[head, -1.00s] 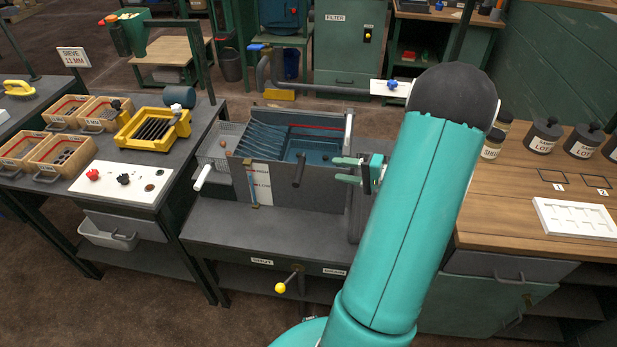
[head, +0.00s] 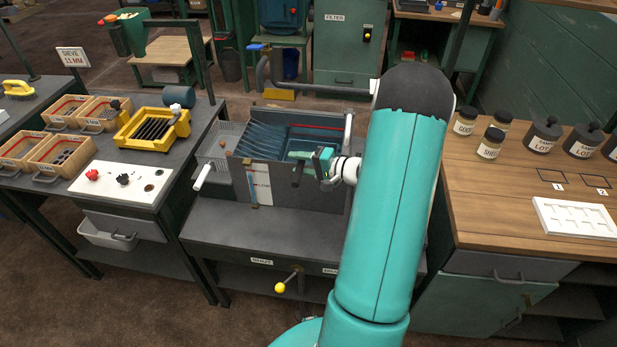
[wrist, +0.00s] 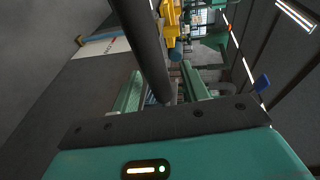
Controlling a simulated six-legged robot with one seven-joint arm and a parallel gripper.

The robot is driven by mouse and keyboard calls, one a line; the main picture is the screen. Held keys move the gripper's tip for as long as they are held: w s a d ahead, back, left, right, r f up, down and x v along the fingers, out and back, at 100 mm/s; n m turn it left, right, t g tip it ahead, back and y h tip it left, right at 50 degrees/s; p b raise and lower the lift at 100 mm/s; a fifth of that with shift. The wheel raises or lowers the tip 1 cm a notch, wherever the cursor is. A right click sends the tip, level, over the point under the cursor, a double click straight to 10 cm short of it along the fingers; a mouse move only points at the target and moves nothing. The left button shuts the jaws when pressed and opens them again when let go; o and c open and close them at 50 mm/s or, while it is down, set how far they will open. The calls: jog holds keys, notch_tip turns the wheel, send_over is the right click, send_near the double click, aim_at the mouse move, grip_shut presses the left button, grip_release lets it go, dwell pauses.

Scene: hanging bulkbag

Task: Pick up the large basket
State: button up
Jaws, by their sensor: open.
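A dark tank (head: 325,197) stands on the grey bench in the middle of the head view, with blue liquid and slanted ribs inside. A wire mesh basket (head: 214,142) shows at its left end, with a pale handle (head: 203,177) in front. A dark handle bar (head: 298,172) sticks up at the tank's front; I cannot tell which basket it belongs to. My gripper (head: 305,163) is open at this bar. In the wrist view the dark bar (wrist: 145,45) runs down to between the two green fingers (wrist: 163,92). Contact cannot be told.
A yellow-knobbed lever (head: 281,287) juts below the bench. A yellow sieve (head: 152,130) and wooden trays (head: 58,152) are left; a wooden counter with jars (head: 490,145) is right.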

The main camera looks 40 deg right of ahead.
grip_shut()
jog(key=shift+r, duration=0.15)
